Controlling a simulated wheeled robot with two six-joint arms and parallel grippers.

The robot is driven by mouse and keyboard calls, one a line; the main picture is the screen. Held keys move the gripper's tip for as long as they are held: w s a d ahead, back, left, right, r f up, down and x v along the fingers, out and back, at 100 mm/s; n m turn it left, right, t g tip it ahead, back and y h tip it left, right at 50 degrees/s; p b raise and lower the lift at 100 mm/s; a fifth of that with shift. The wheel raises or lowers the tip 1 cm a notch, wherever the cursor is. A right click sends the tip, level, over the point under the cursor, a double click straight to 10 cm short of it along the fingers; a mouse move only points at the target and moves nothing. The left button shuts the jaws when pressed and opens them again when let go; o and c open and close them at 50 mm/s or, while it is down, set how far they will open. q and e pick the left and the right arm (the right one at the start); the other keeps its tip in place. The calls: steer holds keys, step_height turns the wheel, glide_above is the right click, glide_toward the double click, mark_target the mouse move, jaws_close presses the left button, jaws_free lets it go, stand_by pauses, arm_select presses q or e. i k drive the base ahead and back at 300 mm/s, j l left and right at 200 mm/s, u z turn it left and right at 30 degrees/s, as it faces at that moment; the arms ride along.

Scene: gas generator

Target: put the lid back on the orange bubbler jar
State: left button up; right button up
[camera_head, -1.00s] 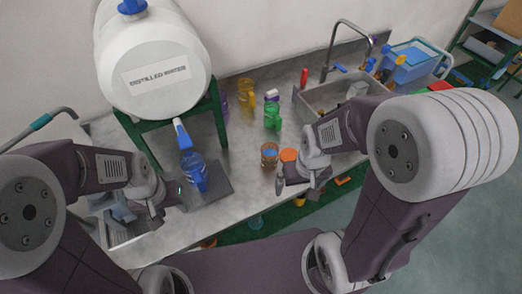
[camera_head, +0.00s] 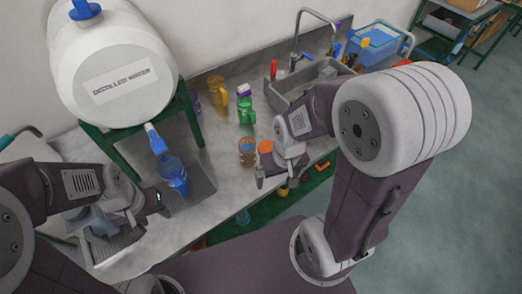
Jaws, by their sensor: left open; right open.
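The orange bubbler jar (camera_head: 247,154) stands on the counter near its front edge, apparently open, with something blue at its mouth. An orange disc that looks like its lid (camera_head: 265,147) lies just right of the jar, partly hidden by my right gripper. My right gripper (camera_head: 271,182) is open and empty in front of the disc, close to the jar's lower right. I cannot tell whether it touches anything. My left gripper (camera_head: 150,212) is open and empty at the left, in front of the blue jug.
A blue jug (camera_head: 173,176) stands on a dark plate under the distilled water tank (camera_head: 113,68) on its green stand. A green jug (camera_head: 246,112) and a yellow jug (camera_head: 218,97) stand behind the jar. The sink (camera_head: 291,96) is at the back right.

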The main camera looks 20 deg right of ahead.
mark_target(247, 146)
steer(key=i+l+u, duration=0.15)
steer(key=l+u, duration=0.2)
steer(key=l, duration=0.25)
steer(key=l+u, duration=0.35)
steer(key=l, duration=0.3)
steer(key=l+u, duration=0.35)
steer(key=l, duration=0.3)
